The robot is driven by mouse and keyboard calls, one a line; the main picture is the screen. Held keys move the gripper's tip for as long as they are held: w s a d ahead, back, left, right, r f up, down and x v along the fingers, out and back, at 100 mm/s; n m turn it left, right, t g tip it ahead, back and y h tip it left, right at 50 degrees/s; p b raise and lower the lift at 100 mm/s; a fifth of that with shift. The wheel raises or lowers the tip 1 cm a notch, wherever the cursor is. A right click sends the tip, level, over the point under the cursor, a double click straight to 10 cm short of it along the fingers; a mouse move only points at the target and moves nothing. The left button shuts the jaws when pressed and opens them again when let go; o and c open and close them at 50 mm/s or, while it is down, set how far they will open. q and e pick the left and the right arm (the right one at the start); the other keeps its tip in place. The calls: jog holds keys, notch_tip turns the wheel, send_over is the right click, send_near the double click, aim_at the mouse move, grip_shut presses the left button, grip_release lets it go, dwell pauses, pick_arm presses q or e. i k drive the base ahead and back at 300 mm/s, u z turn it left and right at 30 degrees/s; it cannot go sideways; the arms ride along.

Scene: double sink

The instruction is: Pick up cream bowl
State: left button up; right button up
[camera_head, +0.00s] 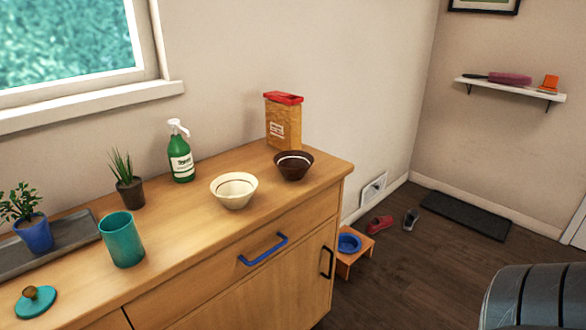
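The cream bowl (234,191) stands upright on the wooden cabinet top (190,232), near its front edge. It looks empty, with a thin dark line inside. A dark brown bowl (293,165) stands just behind and to the right of it, a small gap apart. Neither of my grippers is in view. A dark rounded shape at the lower right is cut off by the frame edge.
A green pump bottle (181,160), an orange box with a red lid (283,122), a teal cup (121,240), potted plants (127,182) and a teal lid (36,303) share the top. A blue drawer handle (263,249) juts out.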

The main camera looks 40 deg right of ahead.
aim_at(236, 189)
jog(key=z, duration=2.35)
jog(key=i, duration=0.75)
jog(key=u, duration=2.85)
